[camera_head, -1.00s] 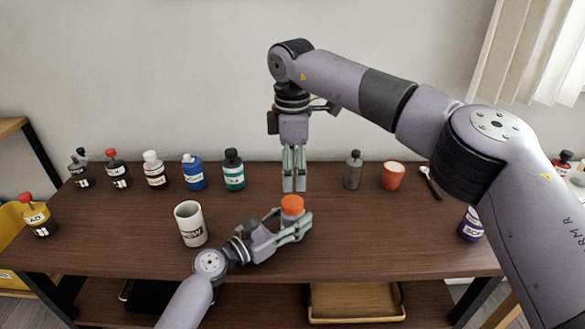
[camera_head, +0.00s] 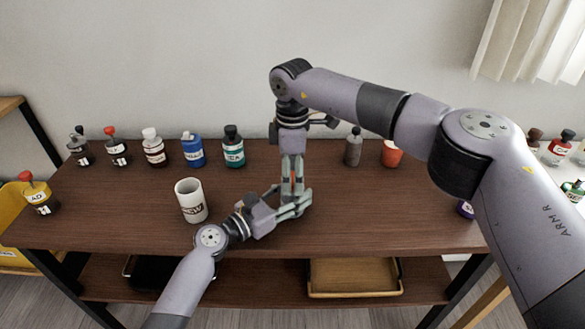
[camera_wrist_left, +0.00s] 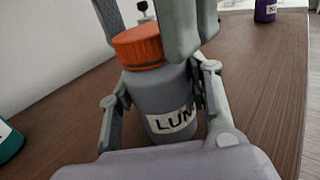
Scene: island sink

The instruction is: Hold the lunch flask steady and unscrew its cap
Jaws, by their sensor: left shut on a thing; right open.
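The lunch flask (camera_wrist_left: 165,97) is grey with a white label reading "LUN". It stands upright with an orange cap (camera_wrist_left: 142,47) on top in the left wrist view. My left gripper (camera_head: 296,205) is shut on the flask body from the side. My right gripper (camera_head: 292,192) points straight down and is open, its fingers on either side of the cap. In the left wrist view one finger (camera_wrist_left: 188,35) covers the cap's right part. In the head view the grippers hide most of the flask and cap. I cannot tell whether the right fingers touch the cap.
A white mug (camera_head: 191,201) stands left of my left gripper. Several bottles, such as a teal one (camera_head: 233,150), line the back left. The table (camera_head: 370,220) is clear right of the flask.

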